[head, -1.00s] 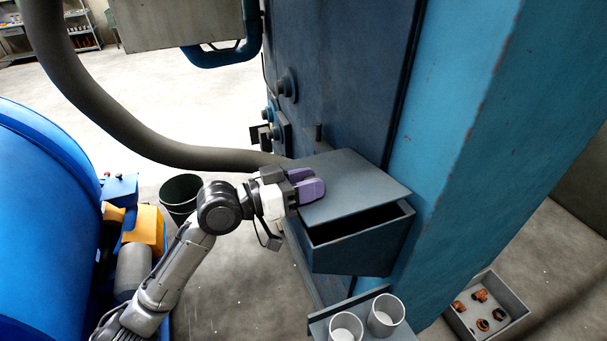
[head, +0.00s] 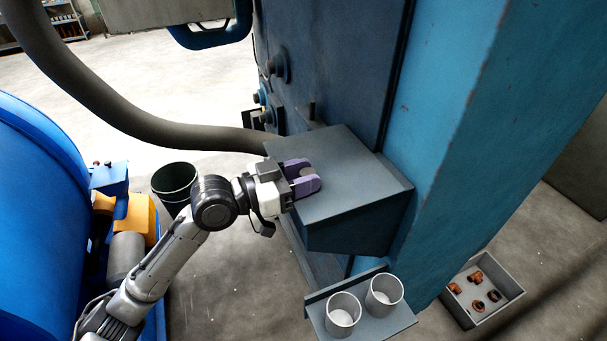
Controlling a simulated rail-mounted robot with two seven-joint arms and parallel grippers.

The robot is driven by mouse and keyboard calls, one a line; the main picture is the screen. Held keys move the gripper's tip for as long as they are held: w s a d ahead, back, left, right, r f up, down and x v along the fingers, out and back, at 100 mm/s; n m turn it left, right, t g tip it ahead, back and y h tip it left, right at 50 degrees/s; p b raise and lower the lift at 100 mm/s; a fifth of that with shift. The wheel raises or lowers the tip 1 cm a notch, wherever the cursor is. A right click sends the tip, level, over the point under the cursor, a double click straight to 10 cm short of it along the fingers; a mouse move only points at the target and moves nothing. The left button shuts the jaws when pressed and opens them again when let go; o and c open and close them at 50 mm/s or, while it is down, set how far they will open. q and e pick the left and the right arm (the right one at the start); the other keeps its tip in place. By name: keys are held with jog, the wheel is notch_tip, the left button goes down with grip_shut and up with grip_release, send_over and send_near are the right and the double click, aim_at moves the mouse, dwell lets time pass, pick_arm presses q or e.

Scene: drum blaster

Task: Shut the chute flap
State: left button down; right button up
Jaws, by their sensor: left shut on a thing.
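The chute flap (head: 352,187) is a flat grey plate on top of the dark chute box (head: 350,236), which juts from the blue cabinet. The flap lies down over the box, and no dark opening shows along its front edge. My left gripper (head: 307,175) has purple fingers and reaches in from the left over the flap's left part. Its fingers are shut on a small part at the flap; the exact contact is partly hidden by the fingers. My right gripper is not in view.
Two white cups (head: 343,314) stand on a small shelf (head: 400,322) below the chute. A grey bin with orange-brown parts (head: 512,293) is on the floor at right. A thick dark hose (head: 130,125) runs behind my arm, and a dark bucket (head: 172,180) stands left.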

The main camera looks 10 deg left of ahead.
pick_arm(q)
jog(key=c, duration=0.8)
grip_release()
jog(key=shift+f, duration=0.1)
jog(key=shift+b+v, duration=2.15)
jog(key=shift+v, duration=4.75)
